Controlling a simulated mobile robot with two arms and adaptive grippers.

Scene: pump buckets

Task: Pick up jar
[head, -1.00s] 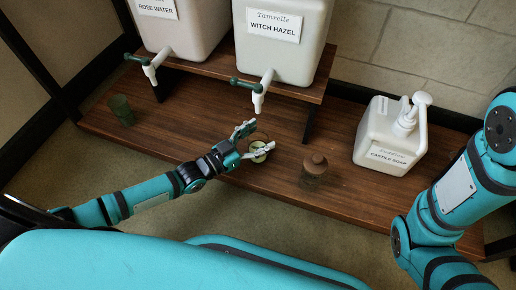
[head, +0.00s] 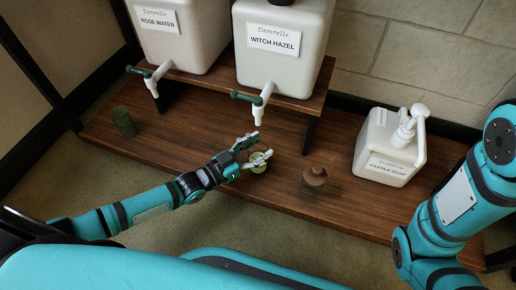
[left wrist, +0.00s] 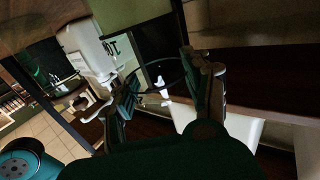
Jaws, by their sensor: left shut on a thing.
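A small clear glass jar (head: 258,166) with a pale greenish look is at my left gripper (head: 262,146), over the lower wooden shelf in the head view. The gripper's two fingers are on either side of the jar and are shut on it. In the left wrist view, the jar's round rim (left wrist: 160,60) shows between the dark fingers (left wrist: 160,85); most of its body is hard to make out. I cannot tell whether the jar still touches the shelf. My right arm comes in at the right of the head view, but its gripper is out of view.
Dispensers labelled witch hazel (head: 285,50) and rose water (head: 178,35) stand on the raised shelf, their taps overhanging the lower shelf (head: 215,120). A white soap pump bottle (head: 388,150) is farther right; a green cup (head: 122,123) is left.

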